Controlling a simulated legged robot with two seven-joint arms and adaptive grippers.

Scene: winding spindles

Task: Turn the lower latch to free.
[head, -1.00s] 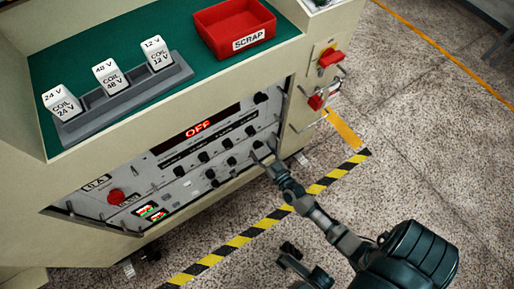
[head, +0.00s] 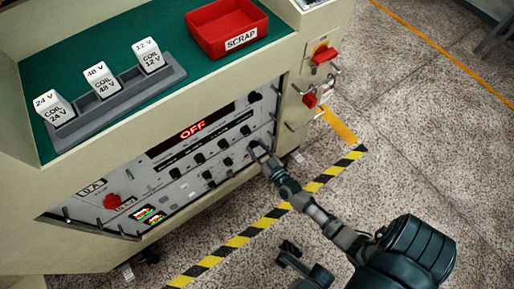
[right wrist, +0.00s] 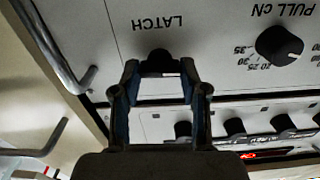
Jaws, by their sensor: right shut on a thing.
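The black latch knob (right wrist: 158,62) sits on the pale panel under the word LATCH, which reads upside down in the right wrist view. My right gripper (right wrist: 160,72) is shut on this knob, with one finger on each side of it. In the head view my right gripper (head: 258,150) reaches the lower right part of the machine's front panel (head: 160,178). There it hides most of the knob. The knob's pointer cannot be made out.
A PULL cN dial (right wrist: 279,46) is beside the latch knob. Metal handles (right wrist: 62,55) stand out at the panel's edge. Red switches (head: 324,55) are on the machine's right side. A red SCRAP bin (head: 226,28) and a coil rack (head: 122,98) are on top.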

